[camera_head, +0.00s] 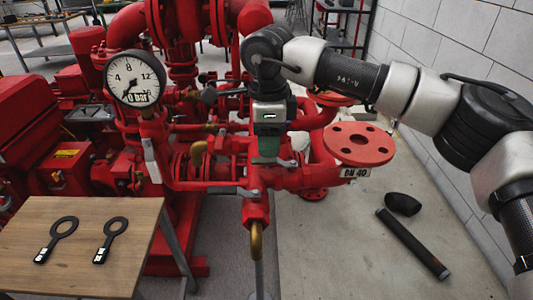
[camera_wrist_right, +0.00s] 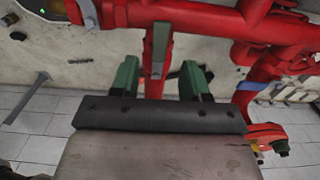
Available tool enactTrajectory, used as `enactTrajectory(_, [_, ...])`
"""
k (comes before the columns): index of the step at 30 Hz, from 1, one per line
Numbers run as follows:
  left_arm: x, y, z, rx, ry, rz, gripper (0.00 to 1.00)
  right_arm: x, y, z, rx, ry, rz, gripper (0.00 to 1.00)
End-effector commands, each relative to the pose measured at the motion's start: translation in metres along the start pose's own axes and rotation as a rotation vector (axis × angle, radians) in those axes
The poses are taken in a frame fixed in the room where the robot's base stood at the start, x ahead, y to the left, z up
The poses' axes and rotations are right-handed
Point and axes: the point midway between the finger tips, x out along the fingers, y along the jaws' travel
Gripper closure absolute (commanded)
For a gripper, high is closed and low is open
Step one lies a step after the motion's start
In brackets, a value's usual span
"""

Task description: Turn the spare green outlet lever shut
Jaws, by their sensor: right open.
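In the head view a grey lever (camera_head: 237,192) lies roughly level below the gripper, above a brass-coloured curved outlet (camera_head: 257,240). My left gripper is out of view.
A round gauge (camera_head: 135,80) stands at the left, with another grey lever (camera_head: 151,160) hanging below it. A wooden table (camera_head: 75,275) holds two black ring-ended tools. The red flange (camera_head: 358,144) is right of the gripper.

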Motion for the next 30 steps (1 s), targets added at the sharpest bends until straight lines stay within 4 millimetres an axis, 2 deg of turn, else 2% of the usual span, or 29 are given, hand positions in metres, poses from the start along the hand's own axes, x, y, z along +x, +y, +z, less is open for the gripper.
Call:
enactTrajectory(1, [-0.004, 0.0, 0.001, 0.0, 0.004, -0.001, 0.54, 0.01, 0.0, 0.0, 0.0, -0.001, 0.001, 0.54])
enactTrajectory(6, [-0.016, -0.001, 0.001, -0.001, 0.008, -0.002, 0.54, 0.029, 0.0, 0.0, 0.001, -0.001, 0.0, 0.54])
enactTrajectory(17, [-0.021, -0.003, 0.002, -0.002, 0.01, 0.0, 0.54, 0.035, 0.0, 0.0, 0.0, -0.002, -0.001, 0.54])
enactTrajectory(18, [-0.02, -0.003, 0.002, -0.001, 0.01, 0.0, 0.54, 0.035, 0.0, 0.0, 0.0, -0.002, -0.001, 0.56])
enactTrajectory(27, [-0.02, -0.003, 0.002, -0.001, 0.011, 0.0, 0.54, 0.035, 0.0, 0.0, 0.0, -0.002, -0.001, 1.0])
enactTrajectory(30, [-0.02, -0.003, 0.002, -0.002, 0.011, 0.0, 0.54, 0.034, 0.0, 0.0, 0.0, -0.002, -0.001, 1.0])
